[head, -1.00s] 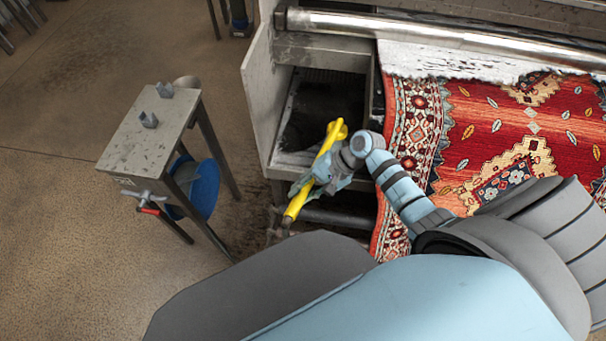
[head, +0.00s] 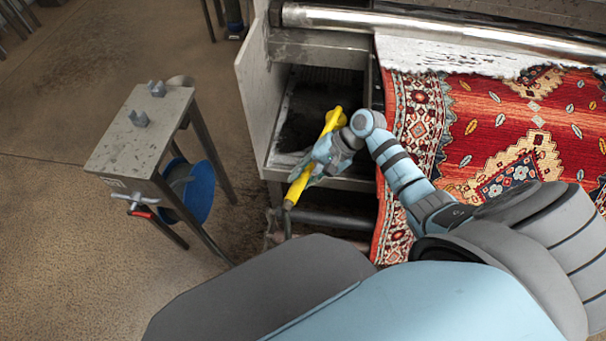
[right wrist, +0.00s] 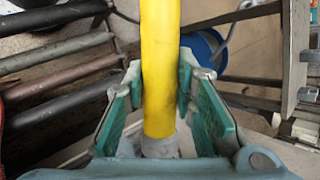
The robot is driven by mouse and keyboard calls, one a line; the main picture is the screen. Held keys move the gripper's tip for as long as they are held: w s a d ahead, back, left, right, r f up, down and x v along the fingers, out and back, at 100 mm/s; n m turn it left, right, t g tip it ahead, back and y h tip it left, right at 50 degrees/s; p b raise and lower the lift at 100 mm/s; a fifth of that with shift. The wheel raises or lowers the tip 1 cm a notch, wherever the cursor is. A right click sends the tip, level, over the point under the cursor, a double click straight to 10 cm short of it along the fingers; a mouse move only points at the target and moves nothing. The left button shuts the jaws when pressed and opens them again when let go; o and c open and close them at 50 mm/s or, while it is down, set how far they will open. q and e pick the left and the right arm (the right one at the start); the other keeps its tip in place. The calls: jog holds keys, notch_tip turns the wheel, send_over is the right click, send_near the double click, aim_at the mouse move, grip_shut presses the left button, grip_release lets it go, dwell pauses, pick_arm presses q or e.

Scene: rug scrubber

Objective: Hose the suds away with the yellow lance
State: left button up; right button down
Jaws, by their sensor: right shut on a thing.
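The yellow lance (head: 303,183) is held in my right gripper (head: 322,168), tilted, its top end up and right and its lower end down and left. In the right wrist view the lance (right wrist: 160,60) runs between the two green-padded fingers of my right gripper (right wrist: 160,95), which are shut on it. The red patterned rug (head: 510,135) lies over the machine at the right. White suds (head: 450,55) cover a band along its far edge, below the metal roller. My left gripper is not in view.
A metal stand (head: 140,135) with two holder prongs, a red-handled valve (head: 135,202) and a blue reel (head: 195,190) stands at the left. The machine's grey side panel (head: 255,100) rises beside the lance. A metal roller (head: 430,30) spans the back. Open floor lies further left.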

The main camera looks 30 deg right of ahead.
jog(key=shift+w+d+b, duration=0.7)
jog(key=shift+w+b, duration=0.2)
jog(key=shift+b, duration=0.25)
jog(key=w+d+b, duration=0.4)
jog(key=w+b, duration=0.2)
jog(key=shift+d, duration=0.3)
dwell(0.5)
